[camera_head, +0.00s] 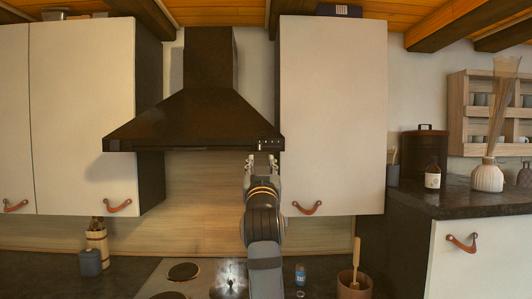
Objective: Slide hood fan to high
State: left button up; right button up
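The dark range hood (205,118) hangs on the wall between two white cupboards. A small row of light control marks (268,143) sits at the right end of its front edge, too small to read the fan slider's position. My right gripper (262,160) points up just below these controls. Its two fingers look spread apart with nothing between them. I cannot tell whether a fingertip touches the hood edge. My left gripper is not in view.
The right white cupboard (333,115) stands close beside the hood and my gripper. Below are a hob (190,272), a blue-labelled bottle (300,274) and a brown pot (354,286) with a wooden utensil. The space under the hood's left part is free.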

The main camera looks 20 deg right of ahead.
aim_at(260, 146)
jog(key=p+x, duration=0.5)
jog(key=x, duration=0.4)
jog(key=shift+w, duration=0.45)
jog(key=shift+w+p, duration=0.3)
jog(key=shift+w, duration=0.3)
jog(key=shift+s+d, duration=0.1)
jog(key=shift+c, duration=0.2)
grip_shut()
